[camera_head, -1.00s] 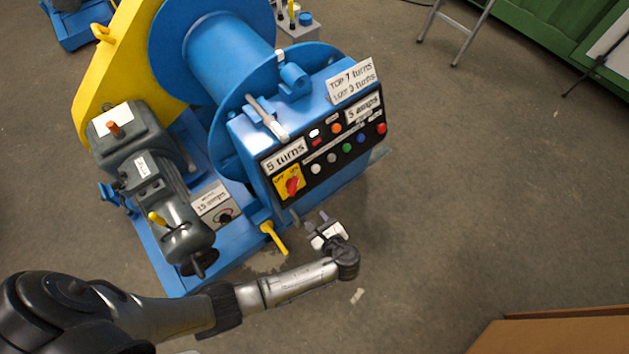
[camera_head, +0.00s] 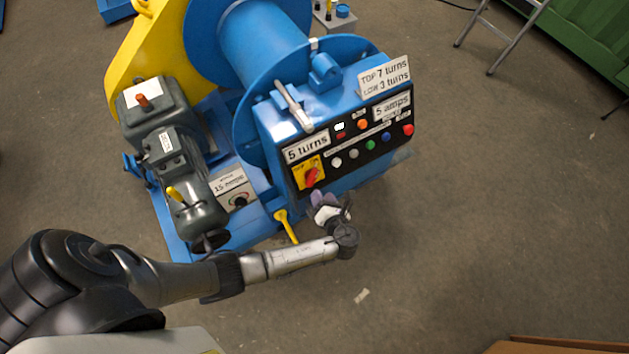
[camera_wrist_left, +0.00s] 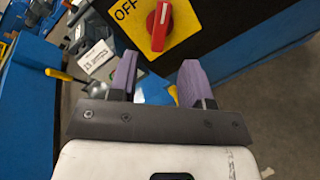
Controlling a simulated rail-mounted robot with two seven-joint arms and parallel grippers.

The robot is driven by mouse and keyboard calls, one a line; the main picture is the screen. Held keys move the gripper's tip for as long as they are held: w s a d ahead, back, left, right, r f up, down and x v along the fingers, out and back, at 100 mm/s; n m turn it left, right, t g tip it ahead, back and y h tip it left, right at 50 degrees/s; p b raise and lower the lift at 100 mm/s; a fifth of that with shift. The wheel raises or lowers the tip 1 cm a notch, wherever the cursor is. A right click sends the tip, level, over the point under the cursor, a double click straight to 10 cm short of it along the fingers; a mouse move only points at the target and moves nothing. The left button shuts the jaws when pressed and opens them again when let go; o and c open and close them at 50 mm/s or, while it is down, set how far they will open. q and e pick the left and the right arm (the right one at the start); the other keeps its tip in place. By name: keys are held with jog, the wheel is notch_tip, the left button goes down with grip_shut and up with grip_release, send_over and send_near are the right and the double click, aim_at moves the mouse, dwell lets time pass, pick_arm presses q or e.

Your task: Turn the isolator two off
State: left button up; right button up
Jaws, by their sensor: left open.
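A red rotary switch knob (camera_head: 311,177) sits on a yellow plate (camera_head: 303,168) at the lower left of the winch's black control panel. In the left wrist view the knob (camera_wrist_left: 158,27) is upright at the top, with "OFF" on the yellow plate (camera_wrist_left: 183,22) to its left. No number two is readable on it. My left gripper (camera_head: 322,199) is just below and right of the knob in the head view. Its two purple fingers (camera_wrist_left: 158,80) are open and empty, apart from the knob. My right gripper is not in view.
The panel has several coloured buttons (camera_head: 370,145) right of the switch. A yellow lever (camera_head: 287,226) sticks out near my left forearm. A grey motor (camera_head: 188,190) and a small dial box (camera_head: 233,189) stand to the left.

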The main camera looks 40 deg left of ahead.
aim_at(314, 180)
pick_arm(q)
jog(key=b+x, duration=0.1)
jog(key=x, duration=0.5)
jog(key=shift+w+a+f, duration=0.15)
jog(key=shift+a, duration=0.1)
jog(key=shift+w+a+f+b, duration=0.15)
jog(key=shift+w+a+b, duration=0.2)
jog(key=shift+a, duration=0.25)
jog(key=shift+c, duration=0.2)
grip_shut()
